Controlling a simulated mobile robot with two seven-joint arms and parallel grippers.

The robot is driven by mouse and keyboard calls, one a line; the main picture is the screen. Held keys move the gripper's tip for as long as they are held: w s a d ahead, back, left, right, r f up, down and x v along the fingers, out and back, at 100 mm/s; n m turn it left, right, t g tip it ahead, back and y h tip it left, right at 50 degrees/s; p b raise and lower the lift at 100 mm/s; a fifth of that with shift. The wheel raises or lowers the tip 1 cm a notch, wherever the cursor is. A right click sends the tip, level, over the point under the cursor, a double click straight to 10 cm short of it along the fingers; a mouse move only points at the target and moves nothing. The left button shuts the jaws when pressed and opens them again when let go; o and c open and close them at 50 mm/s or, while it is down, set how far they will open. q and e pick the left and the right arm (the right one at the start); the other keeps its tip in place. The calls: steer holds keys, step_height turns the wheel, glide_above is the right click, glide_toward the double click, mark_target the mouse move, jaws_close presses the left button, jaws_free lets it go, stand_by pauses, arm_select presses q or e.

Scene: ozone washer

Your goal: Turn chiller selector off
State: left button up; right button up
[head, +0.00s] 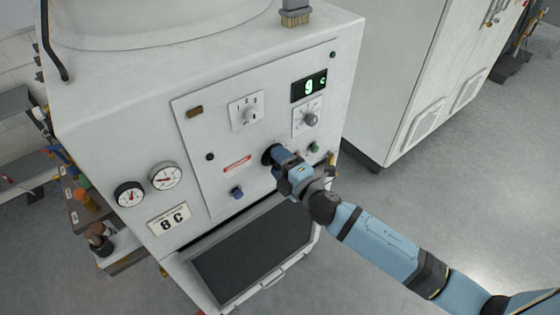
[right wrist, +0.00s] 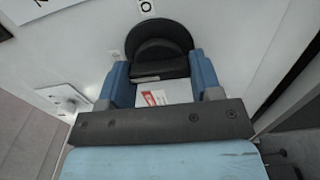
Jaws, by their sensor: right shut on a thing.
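A round black selector knob (head: 268,155) sits on the white front panel (head: 222,130) of the machine, right of a red and white label. In the right wrist view the same black knob (right wrist: 160,38) is a dark disc with a raised grip. My right gripper (head: 280,160) reaches it from the front right, with its blue fingers on either side of the knob's grip, shut on it. The gripper hides much of the knob in the head view, and I cannot read its setting. My left gripper is not in view.
Two gauges (head: 165,176) are at left. A dark-topped tray (head: 250,252) juts out below. Floor at right is clear.

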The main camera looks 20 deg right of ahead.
steer(key=shift+n, duration=0.3)
steer(key=o, duration=0.9)
steer(key=shift+s, duration=0.1)
steer(key=shift+b+v, duration=1.45)
steer(key=shift+v, duration=5.35)
